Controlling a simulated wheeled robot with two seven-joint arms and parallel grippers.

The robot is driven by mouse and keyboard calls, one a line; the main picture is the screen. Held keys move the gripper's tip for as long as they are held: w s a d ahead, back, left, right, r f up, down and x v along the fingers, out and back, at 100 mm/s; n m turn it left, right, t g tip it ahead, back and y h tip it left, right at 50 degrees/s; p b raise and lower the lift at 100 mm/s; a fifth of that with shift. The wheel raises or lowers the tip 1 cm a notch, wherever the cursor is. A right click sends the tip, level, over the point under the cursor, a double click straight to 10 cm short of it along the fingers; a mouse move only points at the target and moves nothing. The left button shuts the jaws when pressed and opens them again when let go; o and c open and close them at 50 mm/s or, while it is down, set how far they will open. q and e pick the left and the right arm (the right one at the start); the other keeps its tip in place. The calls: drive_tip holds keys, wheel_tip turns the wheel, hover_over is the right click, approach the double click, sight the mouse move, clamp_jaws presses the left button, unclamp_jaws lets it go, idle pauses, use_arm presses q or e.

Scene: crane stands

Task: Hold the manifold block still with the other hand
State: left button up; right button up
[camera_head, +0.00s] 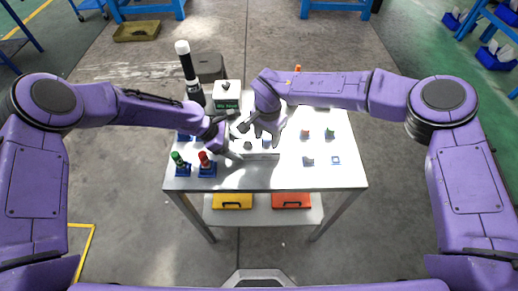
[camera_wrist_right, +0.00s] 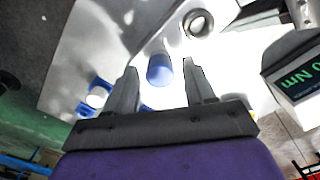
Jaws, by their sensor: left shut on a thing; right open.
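The manifold block (camera_head: 262,156) is a pale block near the middle of the white table in the head view, with dark and blue round parts on top. My left gripper (camera_head: 236,154) is at its left end, shut on it; the fingertips are partly hard to make out. My right gripper (camera_head: 257,136) is above the block. In the right wrist view its two fingers (camera_wrist_right: 160,82) are apart, with a blue cylindrical plug (camera_wrist_right: 159,70) between or beyond them; contact cannot be told. A grey ring (camera_wrist_right: 198,23) lies beyond the plug. My right arm hides part of the block.
On the table (camera_head: 300,179), a green-topped piece (camera_head: 179,160) and a red-topped piece (camera_head: 205,159) stand in blue holders at left. A display box (camera_head: 227,97) is at the back. Small parts (camera_head: 305,133) lie at right. Yellow (camera_head: 232,201) and orange (camera_head: 291,201) bins are below.

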drive_tip(key=m, duration=0.6)
drive_tip(key=shift+m, duration=0.3)
drive_tip(key=m, duration=1)
drive_tip(key=shift+m, duration=0.4)
drive_tip(key=m, duration=0.5)
clamp_jaws()
drive_tip(key=shift+r, duration=0.1)
